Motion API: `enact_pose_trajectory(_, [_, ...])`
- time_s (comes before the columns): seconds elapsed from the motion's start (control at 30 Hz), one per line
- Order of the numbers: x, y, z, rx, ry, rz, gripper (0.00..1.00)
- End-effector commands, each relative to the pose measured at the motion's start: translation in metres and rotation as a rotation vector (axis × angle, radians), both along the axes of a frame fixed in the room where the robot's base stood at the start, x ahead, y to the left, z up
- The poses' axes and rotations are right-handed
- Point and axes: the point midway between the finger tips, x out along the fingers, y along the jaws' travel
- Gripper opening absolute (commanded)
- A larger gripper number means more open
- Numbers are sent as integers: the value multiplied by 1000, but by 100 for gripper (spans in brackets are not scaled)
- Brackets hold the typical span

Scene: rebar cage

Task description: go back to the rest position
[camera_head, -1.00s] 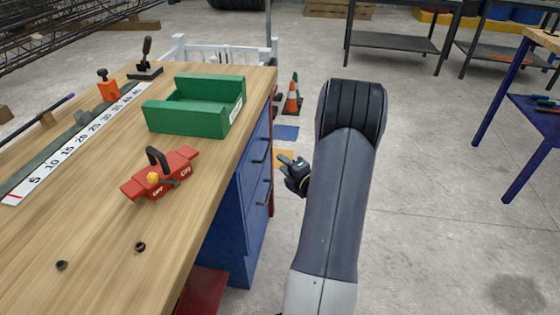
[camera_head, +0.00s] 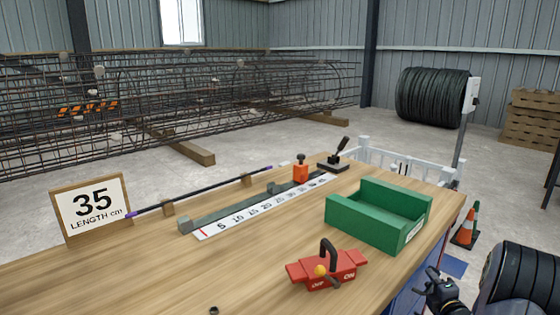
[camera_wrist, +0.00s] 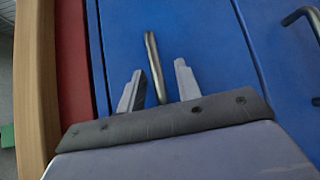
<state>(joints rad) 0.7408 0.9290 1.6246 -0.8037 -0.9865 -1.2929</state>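My gripper (camera_wrist: 160,84) is open in the wrist view, its two fingers apart. It faces a blue drawer front (camera_wrist: 190,30), and a metal drawer handle (camera_wrist: 152,60) shows between the fingers, with gaps on both sides. I cannot tell how far the handle is from the fingertips. In the head view my gripper (camera_head: 432,282) is at the lower right, beside the workbench's right side and below its top. My arm fills the lower right corner of that view.
The wooden workbench (camera_head: 150,280) holds a red ON/OFF switch unit (camera_head: 300,275), a green bin (camera_head: 362,222), a ruler (camera_head: 260,208), a rod and a "35 LENGTH cm" sign (camera_head: 92,207). A traffic cone (camera_head: 468,225) stands right of the bench. A rebar cage (camera_head: 150,105) lies behind.

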Motion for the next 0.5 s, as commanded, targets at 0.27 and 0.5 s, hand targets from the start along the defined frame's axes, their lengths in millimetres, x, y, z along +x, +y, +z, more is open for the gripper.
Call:
enact_pose_trajectory(0.27, [-23,-20,3,-3,1,0,32])
enact_pose_trajectory(0.5, [-27,-23,1,-3,1,1,32])
